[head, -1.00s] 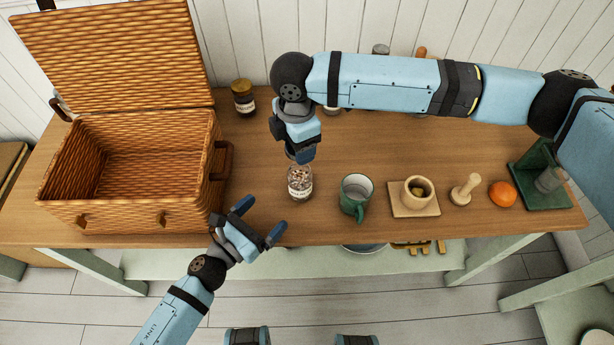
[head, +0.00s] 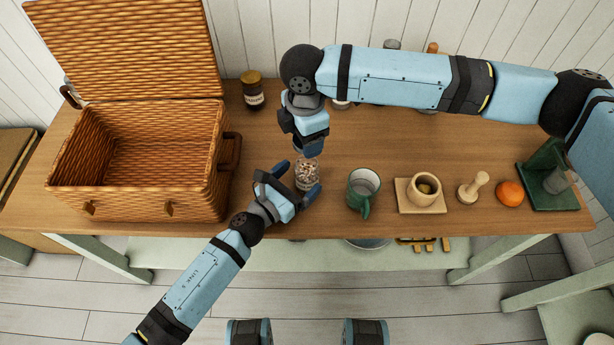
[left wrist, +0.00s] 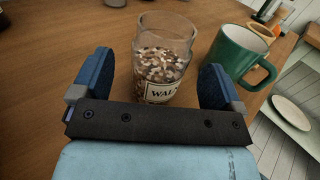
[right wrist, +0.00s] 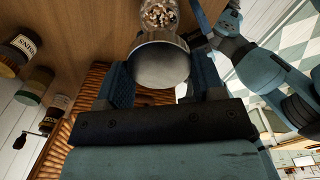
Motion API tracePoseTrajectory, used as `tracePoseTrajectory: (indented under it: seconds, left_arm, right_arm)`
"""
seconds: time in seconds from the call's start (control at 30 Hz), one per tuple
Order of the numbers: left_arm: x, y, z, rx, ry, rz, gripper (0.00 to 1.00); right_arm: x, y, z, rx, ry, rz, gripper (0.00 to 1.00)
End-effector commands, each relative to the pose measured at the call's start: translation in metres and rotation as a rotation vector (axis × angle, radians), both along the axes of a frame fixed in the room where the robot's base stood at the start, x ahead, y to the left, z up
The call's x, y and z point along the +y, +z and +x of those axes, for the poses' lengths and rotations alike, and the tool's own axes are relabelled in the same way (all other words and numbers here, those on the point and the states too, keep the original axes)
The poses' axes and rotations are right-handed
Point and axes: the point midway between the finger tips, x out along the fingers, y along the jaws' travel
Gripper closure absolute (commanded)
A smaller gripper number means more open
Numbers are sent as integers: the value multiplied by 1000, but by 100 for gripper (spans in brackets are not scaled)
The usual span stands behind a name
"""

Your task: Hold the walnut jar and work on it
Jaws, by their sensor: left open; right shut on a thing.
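The walnut jar (head: 307,178) is clear glass with nut pieces inside and a pale label. It stands upright on the table, and its top looks open in the left wrist view (left wrist: 165,70). My left gripper (head: 298,181) is open, its two fingers on either side of the jar; contact cannot be told. My right gripper (head: 308,147) points down just above and behind the jar. In the right wrist view it is shut on a round grey metal lid (right wrist: 160,64), which seems apart from the jar. My right fingers mostly hide the lid in the head view.
An open wicker basket (head: 140,195) stands left of the jar. A green mug (head: 362,190) is close on the right, followed by a mortar (head: 423,190), a pestle (head: 473,187) and an orange (head: 510,193).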

Motion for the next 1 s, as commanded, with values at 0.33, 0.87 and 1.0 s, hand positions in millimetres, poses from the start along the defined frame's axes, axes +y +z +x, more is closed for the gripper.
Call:
tracePoseTrajectory:
  seconds: [0.33,0.87,1.0]
  left_arm:
    - [-16,0,18,1,0,-1,7]
    - [-15,0,18,1,0,-1,76]
    - [-15,0,18,1,0,-1,80]
  right_arm:
    - [0,0,0,0,0,0,60]
    - [0,0,0,0,0,0,60]
    - [0,-3,0,1,0,0,60]
